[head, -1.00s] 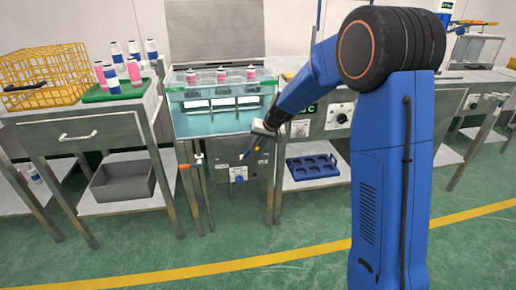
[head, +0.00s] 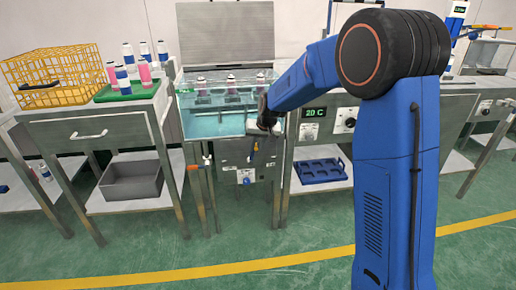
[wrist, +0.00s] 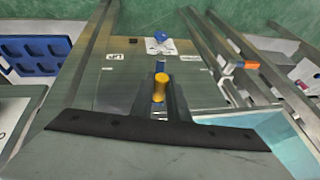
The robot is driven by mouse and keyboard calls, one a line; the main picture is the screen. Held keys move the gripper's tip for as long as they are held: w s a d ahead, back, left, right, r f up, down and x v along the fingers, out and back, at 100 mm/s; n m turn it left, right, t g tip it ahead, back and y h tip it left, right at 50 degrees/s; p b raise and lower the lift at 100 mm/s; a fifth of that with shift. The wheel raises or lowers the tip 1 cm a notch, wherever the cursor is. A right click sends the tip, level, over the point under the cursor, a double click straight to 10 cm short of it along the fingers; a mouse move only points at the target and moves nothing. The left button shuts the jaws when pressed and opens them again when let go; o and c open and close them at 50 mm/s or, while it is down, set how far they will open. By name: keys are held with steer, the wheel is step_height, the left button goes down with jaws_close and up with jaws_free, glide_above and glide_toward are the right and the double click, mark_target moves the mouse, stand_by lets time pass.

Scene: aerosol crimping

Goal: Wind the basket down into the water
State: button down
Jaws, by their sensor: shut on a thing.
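The water tank (head: 215,125) stands in the middle of the head view, with clear walls and blue water. The basket (head: 232,101) hangs inside it and carries several cans (head: 231,85) with pale tops, low against the tank's rim. My gripper (head: 255,147) is at the front right of the tank, below its rim. In the wrist view my gripper (wrist: 160,90) is shut on a yellow crank knob (wrist: 160,84), which stands between the two dark fingers. The crank's arm is mostly hidden. The tank's water (wrist: 280,135) shows at lower right there.
Left is a steel table with a yellow wire basket (head: 52,72) and several cans on a green tray (head: 127,92). A grey bin (head: 132,181) and a blue rack (head: 320,170) lie on low shelves. An orange-handled valve (head: 193,167) sits left of the crank.

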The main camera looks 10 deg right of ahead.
steer(key=shift+a+f+n+t+h, duration=0.25)
steer(key=shift+a+f+n+h, duration=0.4)
steer(key=shift+a+f+h, duration=1.65)
steer(key=shift+a+f+n+t+h, duration=0.45)
steer(key=shift+a+f+h, duration=1.05)
steer(key=shift+h, duration=1.6)
steer(key=shift+a+f+n+t+h, duration=0.1)
steer(key=shift+a+f+n+h, duration=1)
steer(key=shift+a+h, duration=1.45)
steer(key=shift+d+f+m, duration=0.25)
steer(key=shift+f+m, duration=0.05)
steer(key=shift+f, duration=0.1)
steer(key=c, duration=1.7)
jaws_free()
